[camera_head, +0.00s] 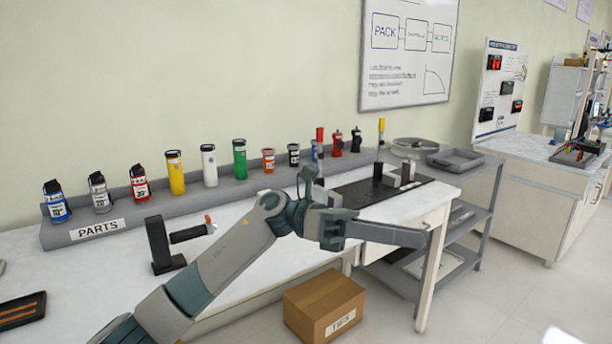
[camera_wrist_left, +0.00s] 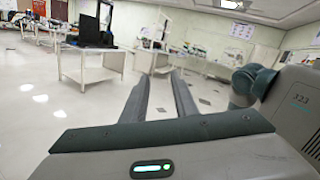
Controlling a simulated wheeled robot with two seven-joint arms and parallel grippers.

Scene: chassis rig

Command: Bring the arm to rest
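My left arm (camera_head: 235,250) comes in from the lower left of the head view and reaches up and right across the front of the white workbench (camera_head: 110,275). Its left gripper (camera_head: 418,238) points right, in the air near the bench's right end. In the left wrist view the two fingers of the left gripper (camera_wrist_left: 160,78) stand apart with only floor showing between them, so it is open and empty. The wrist hides part of the bench behind it. My right arm and gripper are not in view.
A grey parts rack (camera_head: 250,188) with several coloured canisters stands along the wall. A black stand (camera_head: 163,246) is on the bench. A cardboard box (camera_head: 323,306) is on the floor below. A grey shelf cart (camera_head: 478,215) stands right. The wrist view shows open floor (camera_wrist_left: 40,105).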

